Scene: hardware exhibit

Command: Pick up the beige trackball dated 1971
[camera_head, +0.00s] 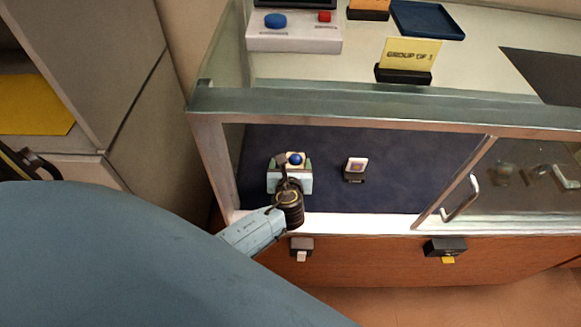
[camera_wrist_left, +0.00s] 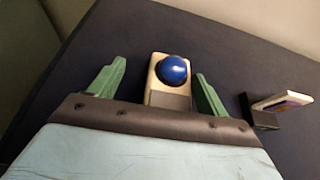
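The trackball (camera_wrist_left: 157,97) has a beige body, a dark grey lower part and a blue ball on top. It stands on the dark blue floor (camera_head: 400,150) of the display case, and its blue ball also shows in the head view (camera_head: 296,158). No date is legible on it. My left gripper (camera_wrist_left: 160,72) is open, with one green finger on each side of the trackball. Gaps show between the fingers and its body, so it is not held. In the head view the left gripper (camera_head: 290,163) partly hides it. My right gripper is not in view.
A small card on a dark stand (camera_head: 355,168) is just right of the trackball. The case's metal frame (camera_head: 360,104) runs above, and a glass door with a handle (camera_head: 461,199) covers the right side. A yellow sign (camera_head: 411,54) stands on top.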

